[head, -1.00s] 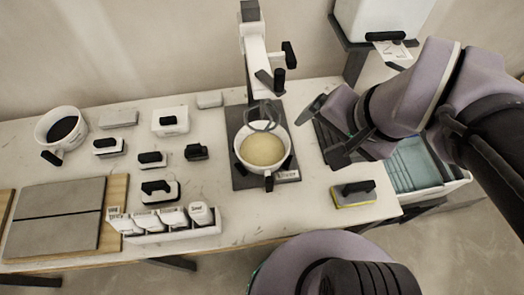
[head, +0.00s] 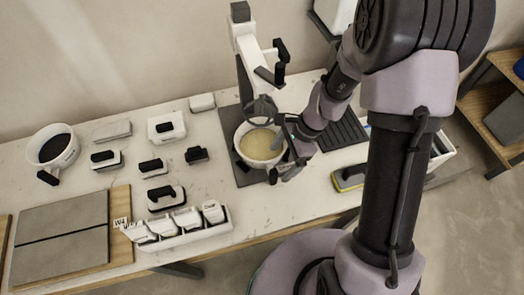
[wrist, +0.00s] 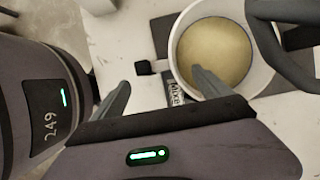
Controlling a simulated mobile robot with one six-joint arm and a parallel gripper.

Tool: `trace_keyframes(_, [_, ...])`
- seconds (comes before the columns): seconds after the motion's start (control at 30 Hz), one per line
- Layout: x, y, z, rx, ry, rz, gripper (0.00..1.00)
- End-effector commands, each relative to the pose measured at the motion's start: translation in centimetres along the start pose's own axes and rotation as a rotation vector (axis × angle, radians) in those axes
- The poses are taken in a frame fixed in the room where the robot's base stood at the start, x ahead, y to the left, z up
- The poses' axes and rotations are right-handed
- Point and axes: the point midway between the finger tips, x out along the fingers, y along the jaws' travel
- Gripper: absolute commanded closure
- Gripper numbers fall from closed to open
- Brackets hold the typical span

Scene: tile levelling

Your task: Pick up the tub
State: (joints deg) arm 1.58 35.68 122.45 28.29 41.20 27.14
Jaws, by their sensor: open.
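A white tub (head: 243,157) with pale yellowish mix stands on the dark base of the mixing stand. In the wrist view the tub (wrist: 177,75) is at the upper right, with its black-ended handle (wrist: 146,68) pointing left. My gripper (head: 286,168) is at the tub's right front side in the head view. In the wrist view my gripper (wrist: 163,94) is open and empty. Its right finger overlaps the tub's rim in the picture; I cannot tell whether they touch. The handle end appears beyond the gap between the fingers.
A second white tub (head: 36,150) with dark contents stands at the far left. The stand's mixing head (head: 261,106) hangs over the yellowish mix. Several small black-handled blocks, a white rack (head: 195,238) and a yellow-edged sponge float (head: 349,178) lie around on the table.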

Motion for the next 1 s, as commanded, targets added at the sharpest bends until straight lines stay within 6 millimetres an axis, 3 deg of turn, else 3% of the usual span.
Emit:
trace_keyframes(0.3, [5.4, -0.1, 1.1, -0.002, 0.000, 0.002, 0.12])
trace_keyframes(0.57, [5.4, -0.1, 1.3, -0.002, 0.000, 0.000, 0.14])
trace_keyframes(1.0, [5.4, -0.1, 1.3, -0.001, 0.000, 0.000, 1.00])
